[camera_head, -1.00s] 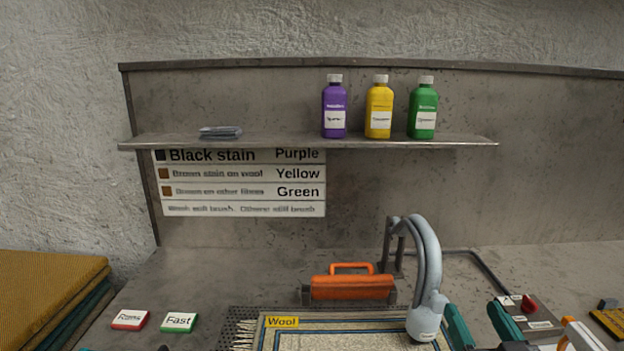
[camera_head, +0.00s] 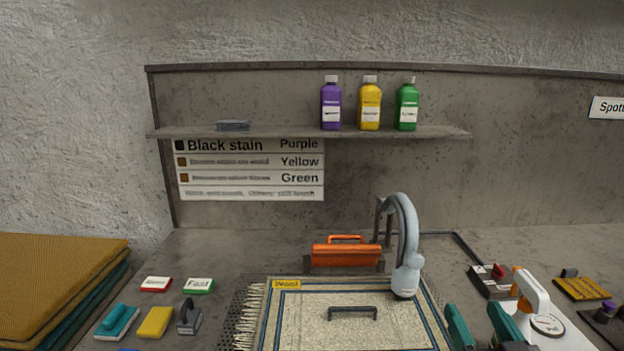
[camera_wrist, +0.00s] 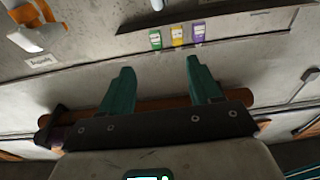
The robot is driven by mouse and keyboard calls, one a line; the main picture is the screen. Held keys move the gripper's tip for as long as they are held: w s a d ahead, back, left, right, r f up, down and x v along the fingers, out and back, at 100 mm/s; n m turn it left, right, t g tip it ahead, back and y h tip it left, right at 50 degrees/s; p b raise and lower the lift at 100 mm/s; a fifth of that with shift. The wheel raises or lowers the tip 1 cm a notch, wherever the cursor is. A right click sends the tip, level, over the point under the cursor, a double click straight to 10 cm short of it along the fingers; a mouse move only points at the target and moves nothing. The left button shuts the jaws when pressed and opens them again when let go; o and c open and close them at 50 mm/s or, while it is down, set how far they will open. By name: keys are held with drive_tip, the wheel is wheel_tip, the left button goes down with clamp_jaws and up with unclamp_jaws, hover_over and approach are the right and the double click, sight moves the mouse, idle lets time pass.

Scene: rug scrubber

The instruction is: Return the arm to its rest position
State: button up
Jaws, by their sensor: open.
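My gripper (camera_head: 481,312) shows at the bottom right of the head view, its two teal fingers spread apart. It also shows in the wrist view (camera_wrist: 158,66) with nothing between the fingers.
A pale curved hose or spout (camera_head: 407,240) rises left of my gripper, near an orange-topped brush (camera_head: 345,256). A white-and-orange tool (camera_head: 533,293) stands close on the right. Purple (camera_head: 331,105), yellow (camera_head: 369,105) and green (camera_head: 406,106) bottles stand on the shelf (camera_head: 250,132).

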drive_tip(key=s+d+f+g+b, duration=0.1)
drive_tip(key=s+f+g, duration=0.45)
drive_tip(key=f, duration=0.65)
drive_tip(key=s+d+f+g+b, duration=0.15)
drive_tip(key=s+f+g, duration=0.35)
drive_tip(key=f, duration=0.7)
drive_tip(key=s+f+g+b, duration=0.1)
drive_tip(key=s+f+g, duration=0.3)
drive_tip(key=s, duration=0.6)
drive_tip(key=s+f+g+b, duration=0.1)
drive_tip(key=s+f+g, duration=0.3)
drive_tip(key=s+f, duration=0.4)
drive_tip(key=shift+s+d, duration=0.15)
drive_tip(key=shift+s, duration=1.05)
